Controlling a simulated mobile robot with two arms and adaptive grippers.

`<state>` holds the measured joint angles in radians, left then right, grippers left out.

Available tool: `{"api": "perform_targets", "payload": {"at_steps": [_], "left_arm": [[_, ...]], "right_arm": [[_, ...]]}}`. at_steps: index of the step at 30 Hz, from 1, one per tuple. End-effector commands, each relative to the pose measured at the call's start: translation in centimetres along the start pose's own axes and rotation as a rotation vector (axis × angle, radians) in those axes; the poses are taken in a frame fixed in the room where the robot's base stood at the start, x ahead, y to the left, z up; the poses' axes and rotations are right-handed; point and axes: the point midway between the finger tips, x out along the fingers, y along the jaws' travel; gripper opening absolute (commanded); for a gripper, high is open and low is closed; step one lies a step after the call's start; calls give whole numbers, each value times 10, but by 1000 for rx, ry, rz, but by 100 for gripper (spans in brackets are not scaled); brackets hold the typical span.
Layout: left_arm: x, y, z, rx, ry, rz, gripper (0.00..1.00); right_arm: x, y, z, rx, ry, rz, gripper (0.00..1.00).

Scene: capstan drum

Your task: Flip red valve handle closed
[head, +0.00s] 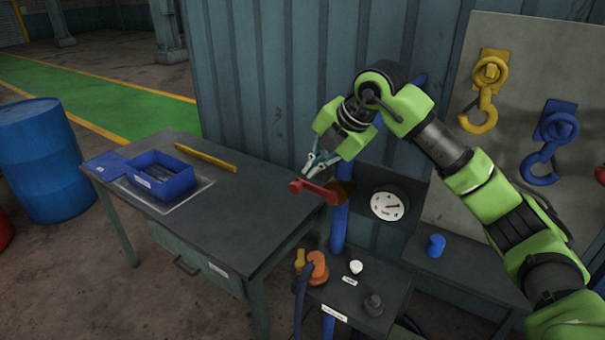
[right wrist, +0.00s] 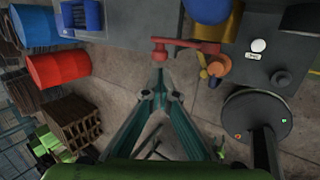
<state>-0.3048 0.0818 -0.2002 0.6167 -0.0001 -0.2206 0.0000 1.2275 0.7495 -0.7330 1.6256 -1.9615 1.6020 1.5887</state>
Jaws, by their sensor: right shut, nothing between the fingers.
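The red valve handle (head: 316,190) sticks out to the left from the upright blue pipe (head: 339,228), roughly level and across the pipe. Its free end is at the left. In the right wrist view the red handle (right wrist: 186,44) lies just past my fingertips. My right gripper (head: 309,170) is shut and empty, just above the handle's free end. In the right wrist view its teal fingers (right wrist: 159,76) meet close to that end; I cannot tell whether they touch it. My left gripper is in neither view.
A workbench (head: 235,210) with a blue bin (head: 160,182) stands left of the pipe. A pressure gauge (head: 388,205) is just right of the pipe. Below are an orange fitting (head: 318,268) and a small shelf with knobs. Yellow (head: 483,100) and blue hooks (head: 548,145) hang at right.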

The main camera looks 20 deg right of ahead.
Motion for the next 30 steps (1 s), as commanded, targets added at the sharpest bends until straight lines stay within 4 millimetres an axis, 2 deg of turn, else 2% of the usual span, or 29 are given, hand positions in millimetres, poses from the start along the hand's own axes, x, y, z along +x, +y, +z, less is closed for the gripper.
{"api": "perform_targets", "payload": {"at_steps": [1,3,10,15,24,30], "left_arm": [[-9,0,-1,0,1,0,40],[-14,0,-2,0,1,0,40],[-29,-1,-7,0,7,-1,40],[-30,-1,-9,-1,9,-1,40],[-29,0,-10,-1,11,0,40],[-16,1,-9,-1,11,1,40]], "right_arm": [[9,1,-1,1,5,-5,0],[23,1,-1,1,5,-4,0],[53,1,-1,0,3,-1,0],[61,0,0,0,1,1,0],[62,0,-1,-1,1,1,0],[72,-4,-2,-1,2,1,0]]}}
